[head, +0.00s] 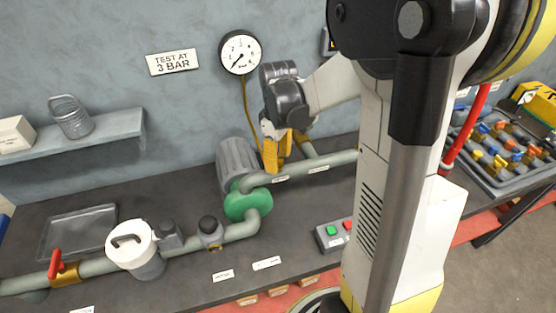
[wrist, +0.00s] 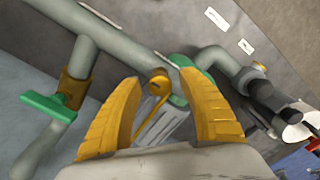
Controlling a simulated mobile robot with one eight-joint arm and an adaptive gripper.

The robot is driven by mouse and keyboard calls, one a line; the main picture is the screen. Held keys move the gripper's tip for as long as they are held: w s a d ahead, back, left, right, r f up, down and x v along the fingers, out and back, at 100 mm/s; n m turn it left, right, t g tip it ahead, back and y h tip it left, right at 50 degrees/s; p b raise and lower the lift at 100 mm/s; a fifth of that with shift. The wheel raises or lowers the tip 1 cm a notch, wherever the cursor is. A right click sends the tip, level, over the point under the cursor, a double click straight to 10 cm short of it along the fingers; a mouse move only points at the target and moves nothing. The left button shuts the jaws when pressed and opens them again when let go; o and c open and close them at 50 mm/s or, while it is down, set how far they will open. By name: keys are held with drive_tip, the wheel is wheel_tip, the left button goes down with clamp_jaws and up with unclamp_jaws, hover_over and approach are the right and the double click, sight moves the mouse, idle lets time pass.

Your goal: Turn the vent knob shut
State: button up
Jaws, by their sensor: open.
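A dark round knob (head: 209,226) on a brass-coloured collar sits on the pale pipe, right of the white canister; it may be the vent knob, but I cannot read its label. In the wrist view dark parts (wrist: 262,92) stand on the pipe at right. My gripper (head: 277,160) is open and empty, above the pipe behind the green pump (head: 248,203). In the wrist view my gripper (wrist: 158,78) has its yellow fingers apart on either side of a small brass fitting (wrist: 158,83) on the pipe. I see no contact.
A green-handled valve (wrist: 55,108) is left of my fingers. A ribbed motor (head: 238,160), a white canister (head: 133,245) and a red-handled valve (head: 56,265) stand along the bench. The gauge (head: 240,52) hangs above. A button box (head: 333,234) is near the front edge.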

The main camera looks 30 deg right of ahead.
clamp_jaws()
drive_tip(key=shift+m, duration=0.3)
drive_tip(key=m, duration=1.3)
drive_tip(key=shift+m, duration=2.1)
drive_tip(key=shift+b, duration=0.3)
